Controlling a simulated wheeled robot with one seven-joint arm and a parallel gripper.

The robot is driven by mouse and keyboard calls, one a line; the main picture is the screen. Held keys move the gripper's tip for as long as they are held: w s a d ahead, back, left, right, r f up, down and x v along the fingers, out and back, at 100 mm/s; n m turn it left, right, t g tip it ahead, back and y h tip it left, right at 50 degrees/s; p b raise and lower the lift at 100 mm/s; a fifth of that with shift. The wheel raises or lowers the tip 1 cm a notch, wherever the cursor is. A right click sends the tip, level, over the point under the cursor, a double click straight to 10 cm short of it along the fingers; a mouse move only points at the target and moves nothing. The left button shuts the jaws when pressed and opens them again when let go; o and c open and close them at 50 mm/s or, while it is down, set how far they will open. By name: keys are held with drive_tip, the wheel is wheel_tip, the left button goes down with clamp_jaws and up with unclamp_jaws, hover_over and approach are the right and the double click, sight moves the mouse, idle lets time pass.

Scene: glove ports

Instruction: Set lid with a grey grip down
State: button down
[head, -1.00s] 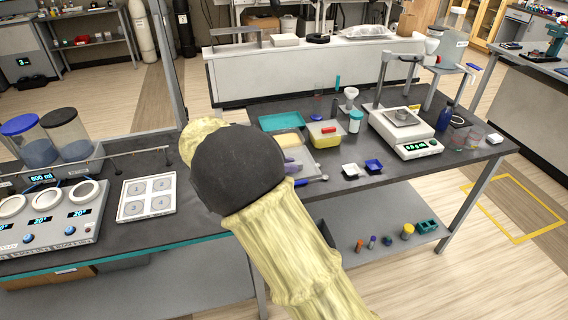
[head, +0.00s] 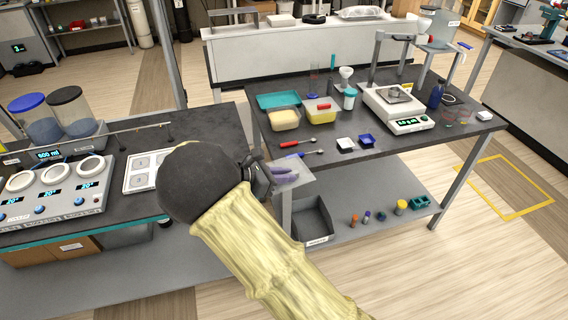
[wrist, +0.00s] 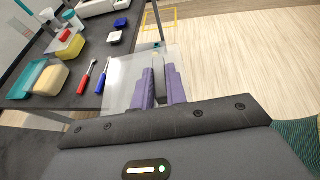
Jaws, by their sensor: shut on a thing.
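My gripper (wrist: 163,80), with purple fingers, is shut on the grey grip (wrist: 159,75) of a clear, see-through lid (wrist: 122,82). In the head view the lid (head: 307,174) is held in the air at the near left corner of the right table, partly past its edge. My gripper (head: 283,175) is partly hidden there behind my wrist. An open tub with pale beige contents (head: 285,119) stands on the table beyond the lid. It also shows at the left of the wrist view (wrist: 50,82).
A yellow tub (head: 320,110), a teal tray (head: 279,100), a red-handled tool (head: 291,144), small white and blue dishes (head: 367,140) and a balance (head: 399,106) stand on the table. A grey bin (head: 313,219) is on the shelf below. The table's front strip is fairly clear.

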drive_tip(key=s+d+f+n+t+y, duration=0.1)
drive_tip(key=d+f+n+t+y, duration=0.15)
drive_tip(key=f, duration=0.95)
drive_tip(key=d+f+n+t+y, duration=0.2)
drive_tip(key=f+n+t+y, duration=0.15)
drive_tip(key=f, duration=0.95)
drive_tip(key=d+r+n+t+y, duration=0.1)
drive_tip(key=d+r+n+y, duration=0.4)
drive_tip(key=d, duration=0.5)
drive_tip(key=shift+s+d+r+n+t+y, duration=0.15)
drive_tip(key=shift+s+r+n+t+y, duration=0.2)
drive_tip(key=shift+n+y, duration=0.5)
drive_tip(key=shift+w+f, duration=0.1)
drive_tip(key=shift+w, duration=0.1)
